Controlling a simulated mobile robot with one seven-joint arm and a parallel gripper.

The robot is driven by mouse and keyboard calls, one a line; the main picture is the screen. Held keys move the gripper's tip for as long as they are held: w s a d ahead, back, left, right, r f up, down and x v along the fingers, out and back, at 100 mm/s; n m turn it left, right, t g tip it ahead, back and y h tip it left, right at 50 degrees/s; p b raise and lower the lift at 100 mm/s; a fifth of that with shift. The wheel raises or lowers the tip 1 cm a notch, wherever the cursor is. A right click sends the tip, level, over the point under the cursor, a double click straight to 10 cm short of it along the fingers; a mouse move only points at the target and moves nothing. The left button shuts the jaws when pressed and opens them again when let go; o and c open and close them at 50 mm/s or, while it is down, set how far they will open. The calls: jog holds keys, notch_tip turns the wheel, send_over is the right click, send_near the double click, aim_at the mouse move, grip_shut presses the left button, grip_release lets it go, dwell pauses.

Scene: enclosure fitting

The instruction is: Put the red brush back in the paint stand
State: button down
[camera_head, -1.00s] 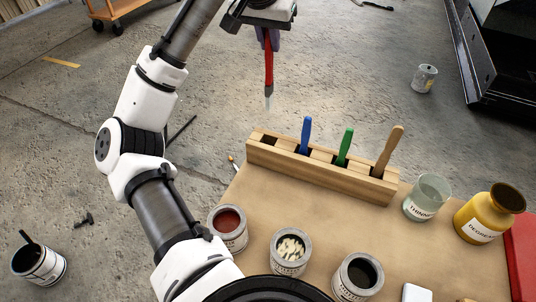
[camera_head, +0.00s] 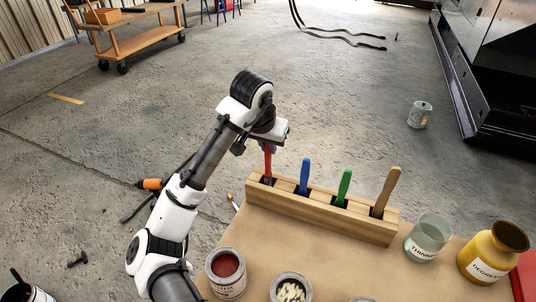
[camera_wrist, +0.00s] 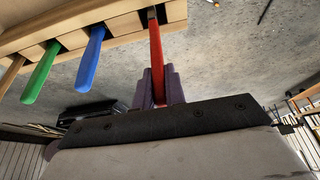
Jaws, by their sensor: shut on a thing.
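The red brush (camera_head: 268,165) stands upright at the leftmost slot of the wooden paint stand (camera_head: 318,217). Its lower end is in that slot, and its bristles are hidden. In the wrist view the red handle (camera_wrist: 156,55) runs from my gripper (camera_wrist: 162,92) to the slot at the end of the stand (camera_wrist: 122,24). My gripper (camera_head: 268,148) is shut on the upper handle, just above the stand. A blue brush (camera_head: 305,174), a green brush (camera_head: 344,187) and a plain wood-handled brush (camera_head: 386,190) stand in the other slots.
In front of the stand are an open red paint can (camera_head: 227,274) and a cream paint can (camera_head: 291,289). A thinner jar (camera_head: 428,238) and a yellow degreaser jar (camera_head: 492,253) stand right. A thin brush (camera_head: 233,203) lies at the table's left edge.

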jog(key=shift+f, duration=1.85)
jog(key=c, duration=1.5)
grip_release()
jog(key=shift+o, duration=0.2)
jog(key=v, duration=1.2)
